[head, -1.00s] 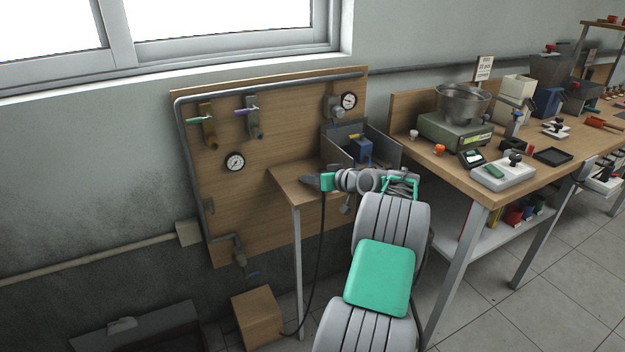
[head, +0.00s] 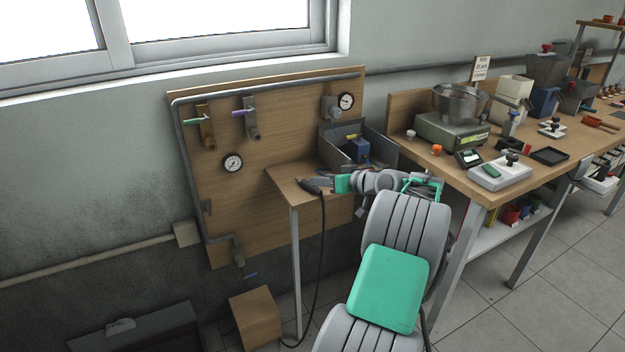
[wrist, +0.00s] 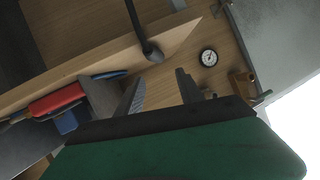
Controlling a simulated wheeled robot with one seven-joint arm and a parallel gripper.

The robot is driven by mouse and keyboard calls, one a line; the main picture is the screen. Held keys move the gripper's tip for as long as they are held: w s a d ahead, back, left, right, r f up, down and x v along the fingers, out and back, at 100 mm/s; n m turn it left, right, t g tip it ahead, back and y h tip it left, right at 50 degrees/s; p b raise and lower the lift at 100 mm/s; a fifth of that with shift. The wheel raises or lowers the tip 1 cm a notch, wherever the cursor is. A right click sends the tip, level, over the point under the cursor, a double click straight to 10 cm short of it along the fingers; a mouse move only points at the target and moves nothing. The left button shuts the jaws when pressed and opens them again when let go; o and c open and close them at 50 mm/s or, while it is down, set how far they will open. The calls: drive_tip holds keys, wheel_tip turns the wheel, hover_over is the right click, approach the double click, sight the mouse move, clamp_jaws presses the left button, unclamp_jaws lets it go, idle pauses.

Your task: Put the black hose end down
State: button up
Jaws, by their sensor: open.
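The black hose end (wrist: 152,52) rests on the small wooden shelf (wrist: 105,62), near its edge, in the wrist view. Its black hose (head: 322,235) hangs over the shelf's front and runs down to the floor in the head view. My gripper (wrist: 158,84) is open and empty. Its two dark fingers are spread on either side, with the hose end just beyond their tips and apart from them. In the head view my gripper (head: 328,184) is low over the shelf (head: 283,180), and it partly hides the hose end there.
A wooden board (head: 240,190) with pipes, valves and a gauge (head: 233,163) stands behind the shelf. A grey bin (head: 378,142) with a blue part sits at the shelf's back right. A cluttered workbench (head: 455,178) is close on the right. A wooden box (head: 256,318) stands below.

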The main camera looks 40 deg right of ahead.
drive_tip(key=v, duration=0.5)
drive_tip(key=w+a+f+n+g+y, duration=0.1)
drive_tip(key=w+a+g, duration=0.2)
drive_tip(key=a, duration=1)
drive_tip(key=w+a+f+n+g+y, duration=0.1)
drive_tip(key=w+a+f+g, duration=0.15)
drive_tip(key=a, duration=1.05)
drive_tip(key=s+a+f+g, duration=0.1)
drive_tip(key=s+a+g, duration=0.1)
drive_tip(key=s+a, duration=0.35)
drive_tip(key=s+a+f+g, duration=0.1)
drive_tip(key=s+a, duration=0.1)
drive_tip(key=a, duration=0.6)
drive_tip(key=s+a+f+g+h, duration=0.1)
drive_tip(key=s+a, duration=0.2)
drive_tip(key=s, duration=0.3)
drive_tip(key=s+a+f+g+h, duration=0.1)
drive_tip(key=s+a+f, duration=0.1)
drive_tip(key=s, duration=0.4)
drive_tip(key=shift+s+a+f+n+g, duration=0.3)
drive_tip(key=shift+a+n+g, duration=0.05)
drive_tip(key=shift+a+n, duration=0.05)
